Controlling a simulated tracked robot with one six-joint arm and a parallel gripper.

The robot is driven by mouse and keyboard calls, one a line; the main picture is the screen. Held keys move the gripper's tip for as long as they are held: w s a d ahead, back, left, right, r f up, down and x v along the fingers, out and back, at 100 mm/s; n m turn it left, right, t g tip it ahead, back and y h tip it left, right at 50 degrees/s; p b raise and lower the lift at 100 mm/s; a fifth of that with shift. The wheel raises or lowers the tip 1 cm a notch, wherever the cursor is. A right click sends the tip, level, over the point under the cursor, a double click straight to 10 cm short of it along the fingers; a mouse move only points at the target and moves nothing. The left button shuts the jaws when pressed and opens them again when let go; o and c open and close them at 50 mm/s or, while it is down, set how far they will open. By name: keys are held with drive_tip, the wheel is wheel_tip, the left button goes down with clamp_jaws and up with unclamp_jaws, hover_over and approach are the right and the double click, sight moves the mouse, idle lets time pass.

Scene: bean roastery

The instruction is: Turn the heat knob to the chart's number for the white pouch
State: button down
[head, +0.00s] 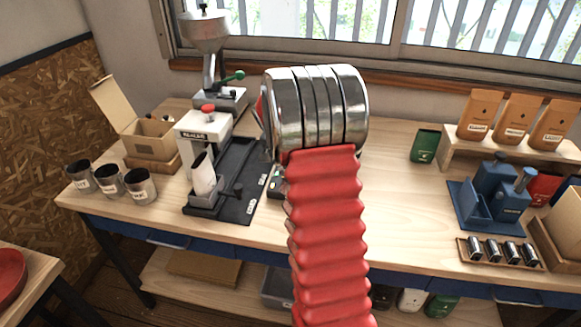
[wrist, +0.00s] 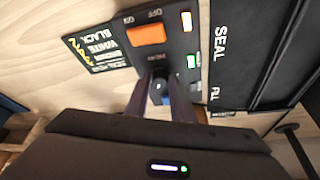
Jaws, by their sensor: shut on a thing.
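In the wrist view my gripper (wrist: 164,94) is shut on the dark heat knob (wrist: 158,85), its two fingers on either side. The knob sits on a black control box (wrist: 178,52), below an orange on/off switch (wrist: 146,34). The fingers hide much of the knob and its scale, so I cannot read its setting. The black chart (wrist: 95,50) lies to the left, upside down, with WHITE and BLACK rows and small yellow numbers I cannot read surely. In the head view my arm covers the gripper and most of the box (head: 274,187). A white pouch-like item (head: 203,175) stands at the sealer.
The black sealer base (head: 240,180) lies beside the box, marked SEAL and FILL in the wrist view. Several dark cups (head: 110,181) stand at left. A green pouch (head: 425,145) and blue fixture (head: 490,195) are at right. Bare wood (head: 400,200) is clear between.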

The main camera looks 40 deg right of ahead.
drive_tip(key=shift+s+d+f, duration=0.1)
drive_tip(key=shift+s+f, duration=0.05)
drive_tip(key=c, duration=1.9)
unclamp_jaws()
drive_tip(key=o, duration=0.4)
drive_tip(key=shift+c, duration=0.2)
drive_tip(key=v, duration=1.4)
